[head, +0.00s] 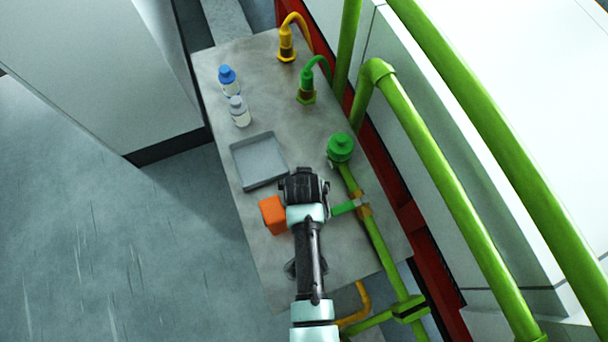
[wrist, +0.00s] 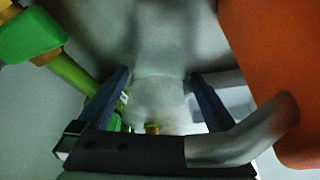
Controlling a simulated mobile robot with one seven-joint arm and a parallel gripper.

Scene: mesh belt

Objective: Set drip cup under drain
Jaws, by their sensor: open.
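My gripper (head: 304,180) is open, above the table between the grey tray and the green pipe. In the wrist view its two dark fingers (wrist: 158,88) stand apart, with a blurred pale shape between them that I cannot identify. An orange squarish thing (head: 273,215) sits just left of my gripper in the head view. It fills the right edge of the wrist view (wrist: 275,70). I cannot tell whether it is the drip cup. A green valve with a brass body (head: 362,205) is on the pipe to the right. No drain outlet is clearly visible.
A shallow grey tray (head: 236,168) lies beyond my gripper. A blue-capped bottle (head: 229,88) and a white bottle (head: 239,114) stand farther back. Yellow (head: 286,45) and green (head: 306,95) bent-pipe fittings and a round green fitting (head: 340,148) line the right side, near tall green pipes.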

